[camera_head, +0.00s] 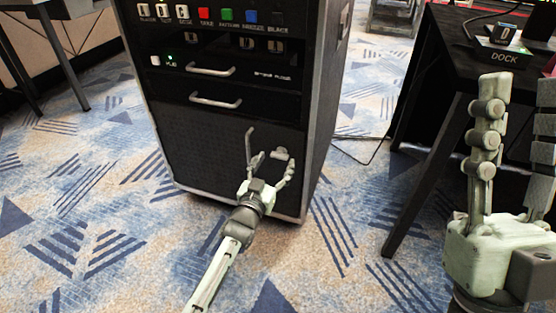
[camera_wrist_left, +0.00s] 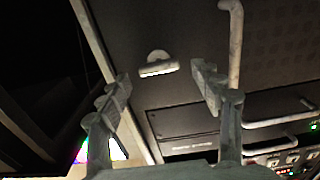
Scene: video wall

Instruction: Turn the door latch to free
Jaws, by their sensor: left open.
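The door latch (camera_head: 279,153) is a small pale turn-piece on the dark lower door of the rack. In the left wrist view the latch (camera_wrist_left: 158,66) shows as a rounded base with a short, nearly level bar, slightly tilted. My left gripper (camera_head: 274,163) is open in front of the door, and the latch appears between its fingertips in the left wrist view (camera_wrist_left: 161,82). No contact with the latch shows. A pale upright door handle (camera_head: 248,145) stands left of the latch in the head view. My right gripper (camera_head: 520,92) is open and empty at the right.
The rack (camera_head: 190,125) has two drawers with pale pulls (camera_head: 215,101) above the door and a row of coloured buttons on top. A dark table (camera_head: 450,60) with a DOCK stand (camera_head: 502,56) is at the right.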

